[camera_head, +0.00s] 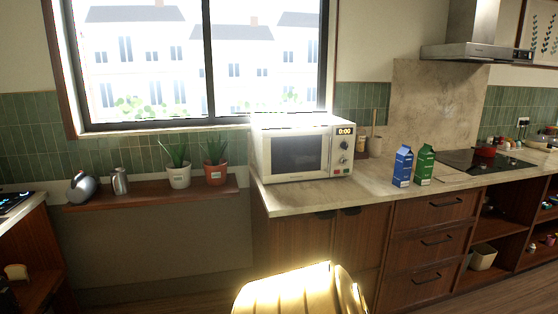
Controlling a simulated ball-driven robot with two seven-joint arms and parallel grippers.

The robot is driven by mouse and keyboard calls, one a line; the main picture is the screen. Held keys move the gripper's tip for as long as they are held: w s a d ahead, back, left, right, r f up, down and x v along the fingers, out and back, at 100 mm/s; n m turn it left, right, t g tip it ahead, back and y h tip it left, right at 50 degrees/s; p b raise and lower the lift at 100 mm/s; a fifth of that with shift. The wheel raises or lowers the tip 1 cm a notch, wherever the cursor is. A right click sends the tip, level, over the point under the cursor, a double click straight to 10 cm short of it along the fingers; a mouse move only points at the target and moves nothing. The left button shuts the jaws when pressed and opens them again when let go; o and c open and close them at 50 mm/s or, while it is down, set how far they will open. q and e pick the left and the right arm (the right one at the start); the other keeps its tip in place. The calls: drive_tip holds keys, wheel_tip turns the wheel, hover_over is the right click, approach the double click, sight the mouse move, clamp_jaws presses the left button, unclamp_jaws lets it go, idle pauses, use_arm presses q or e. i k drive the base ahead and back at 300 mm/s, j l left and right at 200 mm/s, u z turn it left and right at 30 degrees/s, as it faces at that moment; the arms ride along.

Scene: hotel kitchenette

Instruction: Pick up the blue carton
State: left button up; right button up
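The blue carton (403,167) stands upright on the light stone counter (300,198), right of the microwave and close to the front edge. A green carton (424,165) of the same shape stands upright just to its right, slightly farther back. The blue carton's front and near side are clear to see, with nothing in front of it. Neither of my grippers shows in the head view.
A white microwave (292,152) stands left of the cartons. A dark cooktop (480,161) with a red pot (485,151) lies to the right. A bright golden ribbed object (300,292), perhaps a chair back, rises at the bottom centre. Drawers (436,241) are below the cartons.

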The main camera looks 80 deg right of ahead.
sight(403, 159)
drive_tip(key=z, duration=3.6)
drive_tip(key=i+l, duration=0.15)
drive_tip(key=i, duration=0.65)
